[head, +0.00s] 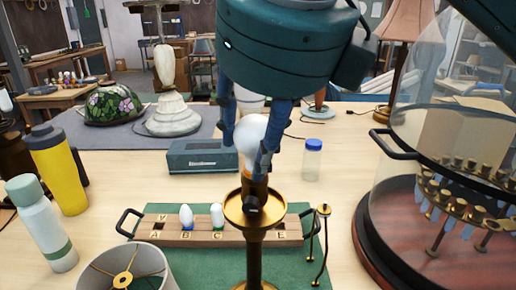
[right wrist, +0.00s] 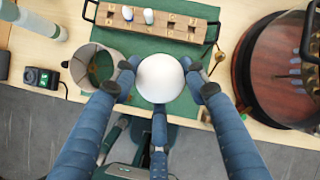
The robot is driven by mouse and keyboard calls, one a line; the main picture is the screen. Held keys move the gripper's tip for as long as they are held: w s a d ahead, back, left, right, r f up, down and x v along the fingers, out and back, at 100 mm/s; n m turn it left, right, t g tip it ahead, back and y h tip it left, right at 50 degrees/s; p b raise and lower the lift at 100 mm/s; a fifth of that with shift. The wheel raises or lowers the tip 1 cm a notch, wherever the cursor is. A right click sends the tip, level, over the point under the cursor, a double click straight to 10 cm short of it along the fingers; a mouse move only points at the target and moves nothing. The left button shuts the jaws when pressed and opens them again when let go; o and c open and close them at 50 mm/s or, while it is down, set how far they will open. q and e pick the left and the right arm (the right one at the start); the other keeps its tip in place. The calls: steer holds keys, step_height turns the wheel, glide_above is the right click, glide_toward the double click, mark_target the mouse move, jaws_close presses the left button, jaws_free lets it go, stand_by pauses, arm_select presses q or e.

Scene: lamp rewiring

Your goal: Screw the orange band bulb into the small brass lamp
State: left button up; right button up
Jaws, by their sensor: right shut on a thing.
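The white bulb (head: 252,133) stands upright at the top of the small brass lamp (head: 254,206), its lower end at the socket. My left gripper is not in view.
A wooden bulb rack (head: 165,232) behind the lamp holds a blue-band bulb (head: 186,216) and a green-band bulb (head: 217,215). A lampshade (head: 95,276) stands front left. A glass dome (head: 425,165) stands right. Bottles (head: 57,170) stand left.

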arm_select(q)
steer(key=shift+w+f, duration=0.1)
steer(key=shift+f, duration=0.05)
arm_select(e)
steer(key=shift+m, duration=0.3)
steer(key=shift+f+m+h+b, duration=0.15)
steer(key=shift+m+h+b, duration=0.2)
steer(key=shift+m+h, duration=0.45)
steer(key=m, duration=0.2)
steer(key=m+h, duration=0.1)
steer(key=m, duration=0.1)
steer(key=shift+a+h, duration=0.2)
steer(key=shift+h, duration=0.1)
steer(key=shift+a+m+h+p, duration=0.3)
steer(key=shift+m+h+p, duration=0.25)
steer(key=shift+m, duration=0.55)
steer(key=shift+d, duration=0.1)
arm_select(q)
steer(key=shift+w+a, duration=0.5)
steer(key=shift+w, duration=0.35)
arm_select(e)
steer(key=shift+d, duration=0.15)
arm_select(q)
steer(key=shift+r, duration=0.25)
